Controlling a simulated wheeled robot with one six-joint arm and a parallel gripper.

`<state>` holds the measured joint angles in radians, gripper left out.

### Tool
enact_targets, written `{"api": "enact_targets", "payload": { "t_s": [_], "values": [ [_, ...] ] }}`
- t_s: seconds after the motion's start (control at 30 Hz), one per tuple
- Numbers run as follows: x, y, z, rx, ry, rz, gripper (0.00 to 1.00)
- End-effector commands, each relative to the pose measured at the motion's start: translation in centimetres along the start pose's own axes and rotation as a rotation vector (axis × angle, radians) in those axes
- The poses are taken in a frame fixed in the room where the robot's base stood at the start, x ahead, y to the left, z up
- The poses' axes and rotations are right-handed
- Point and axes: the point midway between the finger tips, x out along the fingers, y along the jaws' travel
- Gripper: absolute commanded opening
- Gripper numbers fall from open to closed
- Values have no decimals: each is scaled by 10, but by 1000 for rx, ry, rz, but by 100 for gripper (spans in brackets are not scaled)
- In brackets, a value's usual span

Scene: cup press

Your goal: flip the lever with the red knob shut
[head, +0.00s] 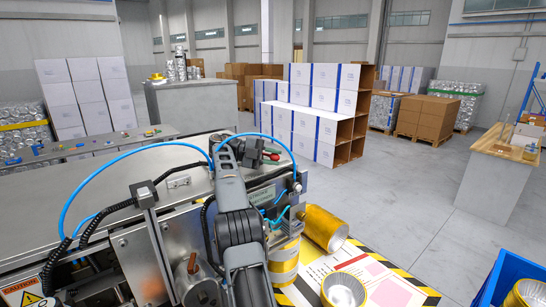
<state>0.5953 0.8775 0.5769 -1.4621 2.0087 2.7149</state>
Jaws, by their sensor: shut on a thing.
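The red knob (271,156) of the lever shows as a small red spot on top of the grey metal press (180,183), just right of the end of my arm. The lever's shaft is mostly hidden behind my gripper. My gripper (257,153) is over the right end of the press top, close against the lever. It is shut on the lever at or near the knob, though the fingertips are small and partly hidden by my arm. The lever's exact angle is hard to tell.
Blue hoses (135,152) arch over the press around my arm. A gold can (325,229) lies on its side right of the press, and an open can (343,290) stands in front. A blue crate (512,277) is at lower right. Open floor (410,190) lies beyond.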

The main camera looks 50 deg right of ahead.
Motion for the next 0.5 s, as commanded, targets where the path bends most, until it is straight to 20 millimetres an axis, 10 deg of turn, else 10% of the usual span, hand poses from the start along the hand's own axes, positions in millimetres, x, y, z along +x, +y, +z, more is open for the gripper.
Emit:
{"api": "enact_targets", "payload": {
  "t_s": [0.07, 0.1, 0.5],
  "values": [
    [0, 1, 0, -2, 3, 1, 0],
    [0, 1, 0, -2, 3, 1, 28],
    [0, 0, 0, -1, 1, 1, 52]
  ]
}}
